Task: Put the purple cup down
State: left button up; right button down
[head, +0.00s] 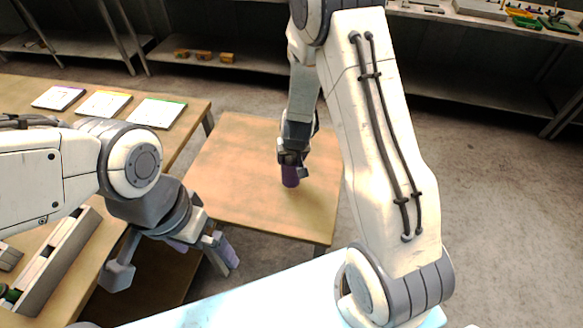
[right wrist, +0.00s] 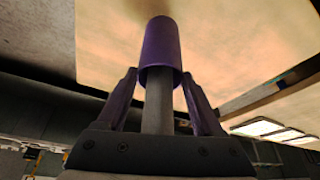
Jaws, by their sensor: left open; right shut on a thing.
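The purple cup (head: 290,176) is over the small wooden table, right of its middle. My right gripper (head: 292,163) reaches down from above and is shut on the cup. In the right wrist view the cup (right wrist: 161,48) lies between the two fingers (right wrist: 160,92), with the wooden top behind it. I cannot tell whether its bottom touches the table. The gripper hides the cup's upper part in the head view. My left gripper (head: 204,250) is open and empty, low beside the small table's near left corner.
The small table (head: 235,150) is otherwise bare. A longer wooden table (head: 195,108) on the left holds several flat white cards (head: 104,103) and a grey tray (head: 58,262). Shelves with small items (head: 204,55) line the back. Open floor (head: 490,200) lies to the right.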

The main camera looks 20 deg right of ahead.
aim_at(292, 164)
jog(key=shift+w+f+b, duration=0.1)
jog(key=shift+f+b, duration=1.95)
jog(key=shift+b, duration=0.05)
jog(key=shift+f, duration=0.1)
jog(key=shift+c, duration=0.2)
grip_release()
jog(key=shift+r, duration=0.2)
jog(key=p+v, duration=0.6)
jog(key=v, duration=0.5)
jog(key=shift+r, duration=0.4)
